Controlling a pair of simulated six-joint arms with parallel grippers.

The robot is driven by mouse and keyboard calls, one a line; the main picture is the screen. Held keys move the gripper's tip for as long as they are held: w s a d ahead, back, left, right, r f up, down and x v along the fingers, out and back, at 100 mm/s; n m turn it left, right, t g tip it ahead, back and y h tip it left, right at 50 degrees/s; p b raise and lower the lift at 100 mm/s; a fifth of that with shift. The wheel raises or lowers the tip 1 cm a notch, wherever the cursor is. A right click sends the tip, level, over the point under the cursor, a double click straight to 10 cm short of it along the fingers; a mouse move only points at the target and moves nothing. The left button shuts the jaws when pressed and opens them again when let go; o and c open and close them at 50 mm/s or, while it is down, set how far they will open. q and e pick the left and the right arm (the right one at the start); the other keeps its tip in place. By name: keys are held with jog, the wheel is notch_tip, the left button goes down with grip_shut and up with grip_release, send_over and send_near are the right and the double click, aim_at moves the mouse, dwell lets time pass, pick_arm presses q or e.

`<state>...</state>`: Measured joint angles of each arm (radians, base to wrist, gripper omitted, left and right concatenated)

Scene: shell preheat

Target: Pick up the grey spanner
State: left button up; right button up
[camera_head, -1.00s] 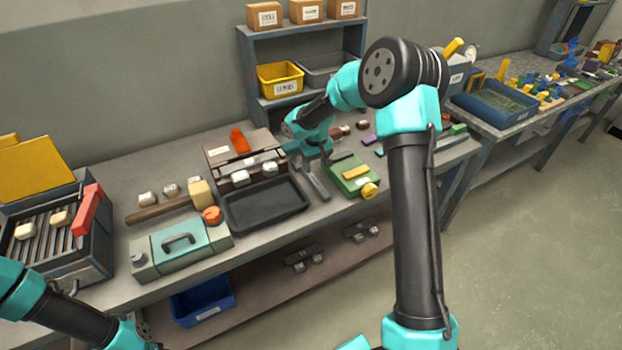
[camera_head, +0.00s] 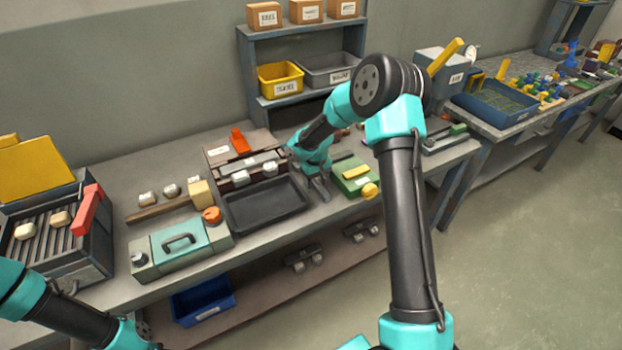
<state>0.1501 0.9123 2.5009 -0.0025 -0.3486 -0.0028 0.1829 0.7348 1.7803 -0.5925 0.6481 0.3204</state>
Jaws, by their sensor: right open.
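My right gripper (camera_head: 320,189) points down at the bench, between the black tray and the green box. Its jaws are open, with grey fingers close to the bench top. I cannot make out the grey spanner for certain; grey metal near the fingertips blends with the fingers, and my right arm hides part of the bench behind. My left arm enters at the lower left, and its gripper is outside the picture.
The black tray (camera_head: 262,207) lies left of my right gripper, with a brown fixture (camera_head: 220,157) behind it. The green box (camera_head: 354,175) with a yellow knob stands close on the right. A teal case (camera_head: 180,246) and a grill (camera_head: 58,262) stand further left.

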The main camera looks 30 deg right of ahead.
jog(key=shift+f, duration=0.5)
grip_shut()
dwell(0.4)
